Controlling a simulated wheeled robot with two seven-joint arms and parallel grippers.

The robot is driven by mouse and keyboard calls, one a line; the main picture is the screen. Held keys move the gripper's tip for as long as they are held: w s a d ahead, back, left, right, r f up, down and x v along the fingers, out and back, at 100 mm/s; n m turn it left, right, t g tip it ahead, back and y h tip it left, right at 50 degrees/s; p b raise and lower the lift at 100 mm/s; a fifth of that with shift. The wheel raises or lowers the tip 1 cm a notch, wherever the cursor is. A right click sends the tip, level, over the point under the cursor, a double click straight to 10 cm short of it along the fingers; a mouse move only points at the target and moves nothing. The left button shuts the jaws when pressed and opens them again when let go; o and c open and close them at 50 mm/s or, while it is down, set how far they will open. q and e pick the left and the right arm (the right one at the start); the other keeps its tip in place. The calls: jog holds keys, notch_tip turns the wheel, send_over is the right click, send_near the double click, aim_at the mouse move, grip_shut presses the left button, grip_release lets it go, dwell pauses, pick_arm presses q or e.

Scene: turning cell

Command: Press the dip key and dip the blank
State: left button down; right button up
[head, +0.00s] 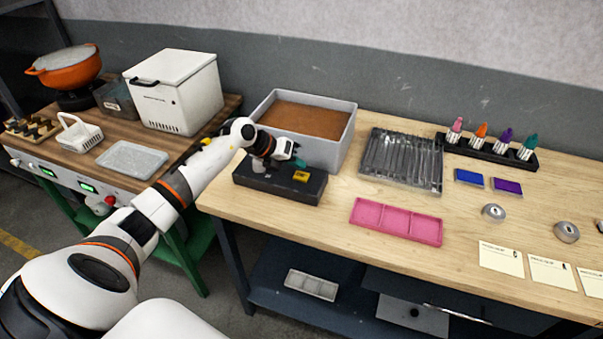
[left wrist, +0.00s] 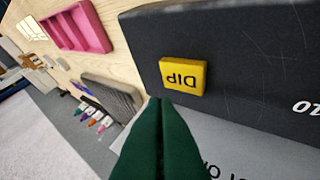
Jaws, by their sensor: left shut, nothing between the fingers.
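The yellow dip key (head: 301,176) is on top of a black control box (head: 255,181) at the left end of the wooden bench. In the left wrist view the key (left wrist: 183,76), lettered DIP, appears upside down on the dark box face. My left gripper (head: 301,163) is shut and empty, its green fingertips just behind the key in the head view. In the left wrist view the fingertips (left wrist: 166,100) are beside the key's lower left edge; I cannot tell whether they touch it. I cannot tell which object is the blank. My right gripper is out of view.
A grey bin (head: 340,142) of brown material stands behind the box. A pink tray (head: 396,221), a rack of metal tools (head: 401,158) and small metal discs (head: 493,212) lie to the right. A white box (head: 174,93) and orange pot (head: 66,72) are on the left table.

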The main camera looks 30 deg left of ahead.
aim_at(297, 176)
pick_arm(q)
notch_tip(297, 176, up, 4)
jog(key=shift+r+p, duration=0.1)
jog(key=shift+p, duration=1.1)
